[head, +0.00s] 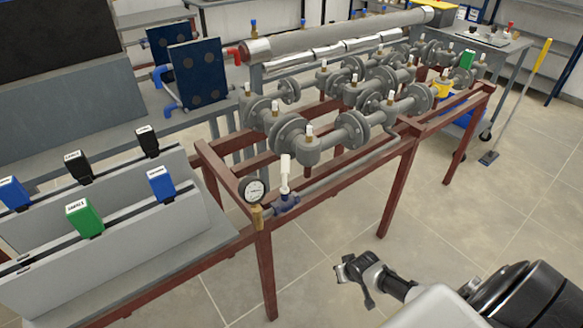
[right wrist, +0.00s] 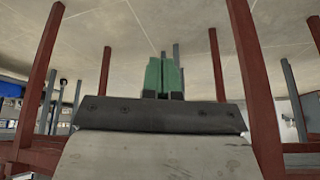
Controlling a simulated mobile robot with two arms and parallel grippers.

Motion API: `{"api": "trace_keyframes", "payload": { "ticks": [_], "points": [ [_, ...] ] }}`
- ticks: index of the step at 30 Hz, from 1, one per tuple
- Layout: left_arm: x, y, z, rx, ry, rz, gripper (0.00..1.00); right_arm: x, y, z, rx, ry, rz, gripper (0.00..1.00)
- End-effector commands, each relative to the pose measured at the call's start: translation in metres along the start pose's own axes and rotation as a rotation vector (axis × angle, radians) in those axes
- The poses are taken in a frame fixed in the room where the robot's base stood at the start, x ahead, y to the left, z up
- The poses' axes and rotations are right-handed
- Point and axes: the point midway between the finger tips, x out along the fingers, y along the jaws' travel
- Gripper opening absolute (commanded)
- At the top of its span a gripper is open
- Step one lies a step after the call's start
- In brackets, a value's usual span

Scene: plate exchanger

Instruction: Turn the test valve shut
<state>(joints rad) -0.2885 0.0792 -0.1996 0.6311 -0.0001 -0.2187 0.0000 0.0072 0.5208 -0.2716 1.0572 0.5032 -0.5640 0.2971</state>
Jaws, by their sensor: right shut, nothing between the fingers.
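The test valve (head: 287,203) appears to be the small blue-bodied valve on the thin pipe at the near end of the red-brown frame. Its white lever (head: 285,172) stands upright. A round pressure gauge (head: 254,190) on a brass fitting sits just left of it. My right gripper (head: 354,276) is low and to the right of the valve, in front of the frame, clear of it and empty. In the right wrist view its green fingers (right wrist: 163,76) are together. The valve is not recognisable in that view. My left gripper is not in view.
The red-brown frame (head: 407,185) carries grey flanged pipework (head: 350,130) with several white-topped valves. Grey panels (head: 120,250) with coloured tagged blocks stand at the left. Frame legs (right wrist: 258,100) show in the right wrist view. The tiled floor (head: 480,230) at right is mostly clear.

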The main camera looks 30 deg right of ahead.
Motion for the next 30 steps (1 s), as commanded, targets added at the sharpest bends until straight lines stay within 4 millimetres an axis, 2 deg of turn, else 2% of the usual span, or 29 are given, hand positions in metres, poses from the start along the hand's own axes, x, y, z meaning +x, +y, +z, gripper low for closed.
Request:
{"api": "trace_keyframes", "payload": {
  "ticks": [1, 5, 6, 8, 9, 12, 15, 18, 19, 23, 26, 30],
  "points": [
    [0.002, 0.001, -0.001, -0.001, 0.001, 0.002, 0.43, -0.011, 0.004, -0.035, 0.024, 0.034, -0.011, 0.0],
    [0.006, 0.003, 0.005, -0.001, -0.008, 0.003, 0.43, -0.056, 0.005, -0.126, 0.111, 0.102, -0.067, 0.0],
    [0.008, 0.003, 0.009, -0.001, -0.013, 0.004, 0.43, -0.079, 0.004, -0.159, 0.14, 0.124, -0.095, 0.0],
    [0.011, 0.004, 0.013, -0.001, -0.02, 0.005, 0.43, -0.121, -0.001, -0.206, 0.181, 0.149, -0.144, 0.0],
    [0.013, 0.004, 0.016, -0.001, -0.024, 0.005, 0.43, -0.153, -0.005, -0.233, 0.203, 0.156, -0.178, 0.0],
    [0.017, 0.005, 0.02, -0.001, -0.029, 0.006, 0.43, -0.229, -0.02, -0.274, 0.237, 0.144, -0.252, 0.0],
    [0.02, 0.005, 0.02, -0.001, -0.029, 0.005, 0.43, -0.283, -0.032, -0.286, 0.25, 0.109, -0.293, 0.0],
    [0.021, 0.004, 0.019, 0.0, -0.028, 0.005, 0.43, -0.314, -0.038, -0.288, 0.254, 0.081, -0.309, 0.0],
    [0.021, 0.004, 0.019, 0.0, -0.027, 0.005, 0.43, -0.319, -0.04, -0.287, 0.256, 0.074, -0.312, 0.0],
    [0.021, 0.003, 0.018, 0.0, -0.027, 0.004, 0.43, -0.321, -0.044, -0.287, 0.259, 0.062, -0.318, 0.0],
    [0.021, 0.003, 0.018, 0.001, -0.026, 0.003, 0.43, -0.309, -0.048, -0.288, 0.261, 0.061, -0.32, 0.0],
    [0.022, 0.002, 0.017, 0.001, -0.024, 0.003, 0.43, -0.282, -0.057, -0.292, 0.26, 0.063, -0.321, 0.0]
  ]
}}
